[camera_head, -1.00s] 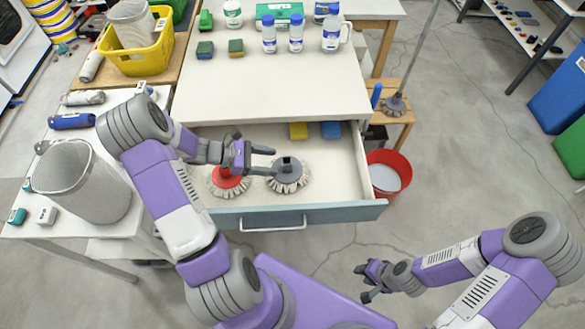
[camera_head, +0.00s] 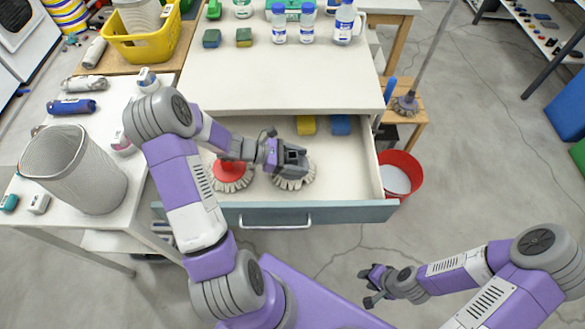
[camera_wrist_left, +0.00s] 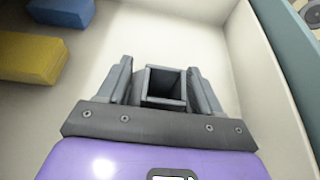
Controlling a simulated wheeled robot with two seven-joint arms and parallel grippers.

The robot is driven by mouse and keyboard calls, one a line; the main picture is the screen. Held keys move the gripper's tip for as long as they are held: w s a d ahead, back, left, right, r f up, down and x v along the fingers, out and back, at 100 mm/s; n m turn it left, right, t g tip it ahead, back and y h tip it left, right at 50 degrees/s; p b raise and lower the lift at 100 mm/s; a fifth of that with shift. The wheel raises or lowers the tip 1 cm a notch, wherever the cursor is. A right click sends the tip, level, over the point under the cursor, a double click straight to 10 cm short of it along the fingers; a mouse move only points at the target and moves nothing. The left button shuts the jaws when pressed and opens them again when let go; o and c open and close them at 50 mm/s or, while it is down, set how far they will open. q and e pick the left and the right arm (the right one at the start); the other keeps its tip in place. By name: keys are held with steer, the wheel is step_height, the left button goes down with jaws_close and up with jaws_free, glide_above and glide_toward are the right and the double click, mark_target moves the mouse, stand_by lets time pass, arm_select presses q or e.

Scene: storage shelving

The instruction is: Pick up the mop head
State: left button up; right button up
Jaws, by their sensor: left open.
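A mop head with grey strands (camera_head: 293,183) lies in the open drawer, partly hidden under my left gripper (camera_head: 294,160). In the left wrist view its hollow square grey socket (camera_wrist_left: 165,86) stands between the two fingers of my left gripper (camera_wrist_left: 162,88). The fingers are open, one on each side of the socket, and I cannot tell whether they touch it. A second mop head, with a red top (camera_head: 228,172), lies just to the left, partly behind my arm. My right gripper (camera_head: 371,286) is open and empty over the floor, in front of the drawer.
The drawer (camera_head: 345,212) is pulled out below the white tabletop (camera_head: 280,80). A yellow sponge (camera_head: 306,125) and a blue sponge (camera_head: 340,125) lie at its back. A red bucket (camera_head: 408,172) stands right of it. A mesh bin (camera_head: 85,180) stands on the left table.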

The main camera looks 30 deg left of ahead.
arm_select(q)
steer(key=shift+c, duration=0.5)
steer(key=shift+s, duration=0.1)
jaws_close()
